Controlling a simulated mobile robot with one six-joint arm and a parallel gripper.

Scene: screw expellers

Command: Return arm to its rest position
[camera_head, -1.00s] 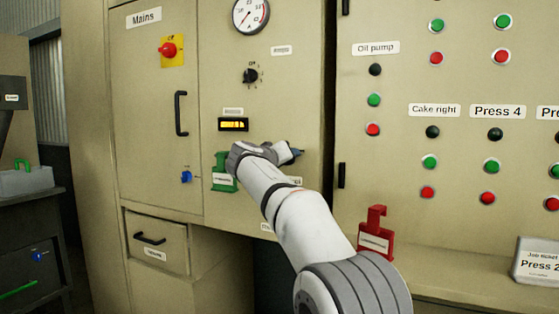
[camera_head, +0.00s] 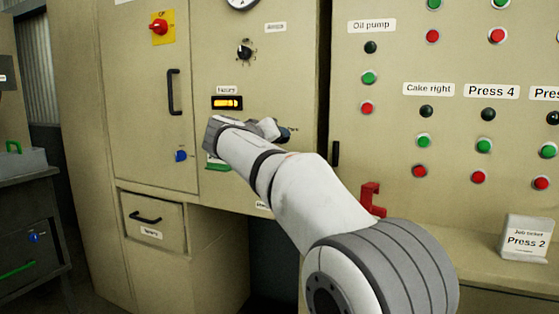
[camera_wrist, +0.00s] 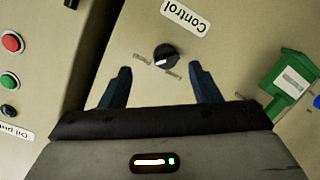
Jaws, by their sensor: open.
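My gripper (camera_head: 287,133) is at the end of my white arm, in front of the beige cabinet panel, below the dark selector knob. In the wrist view its two dark blue fingers (camera_wrist: 162,82) are spread apart with nothing between them. A black rotary knob (camera_wrist: 165,56) with a white pointer lies on the panel just beyond the fingertips, beside a "Control" label (camera_wrist: 185,17). The fingers appear apart from the knob. In the head view my arm hides this knob. A green bracket (camera_wrist: 289,85) is right of the fingers in the wrist view, and is mostly covered by my arm in the head view (camera_head: 217,166).
A red bracket (camera_head: 372,198) sticks out close to my arm. Push buttons fill the right panel. A job ticket stand (camera_head: 526,238) is on the ledge at the right. A door handle (camera_head: 174,92) and a drawer (camera_head: 152,221) are at the left.

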